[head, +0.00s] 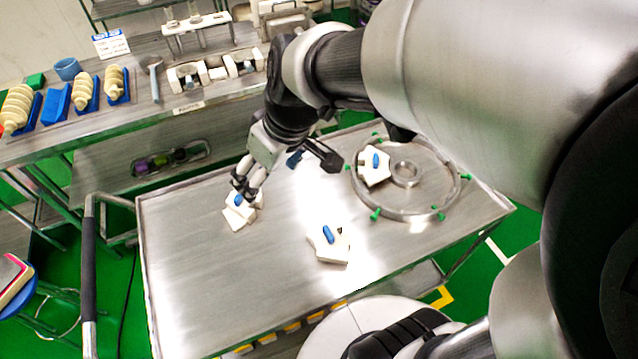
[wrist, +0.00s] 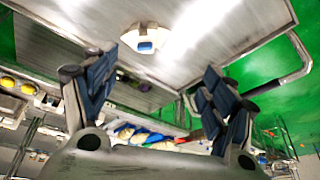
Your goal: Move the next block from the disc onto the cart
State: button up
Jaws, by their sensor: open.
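The disc (head: 400,213) is a metal ring with green knobs at the right of the cart (head: 190,265). One white block with a blue top piece (head: 368,176) sits on the disc's left side. A second such block (head: 329,243) lies on the bare cart top near the middle front. A third block (head: 238,212) lies on the cart top further left, partly hidden by my gripper (head: 244,187). In the wrist view my gripper (wrist: 158,68) is open and empty, its fingers spread. A white and blue block (wrist: 147,38) shows beyond the fingertips, apart from them.
A steel bench (head: 130,125) behind the cart holds blue trays, cream pieces and a white rack (head: 197,30). The cart's handle (head: 89,260) rises at its left end. The cart top is clear at the front left.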

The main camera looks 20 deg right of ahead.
jog(key=s+d+r+m+h, duration=0.1)
jog(key=s+d+m, duration=0.1)
jog(key=s, duration=0.5)
jog(key=s+d+r+m+h, duration=0.1)
jog(key=s+d+r+m, duration=0.1)
jog(key=s, duration=0.6)
jog(key=shift+s+d+r+m+t, duration=0.2)
jog(key=shift+d+m+t, duration=0.2)
jog(key=shift+d+m, duration=0.25)
jog(key=shift+d, duration=0.1)
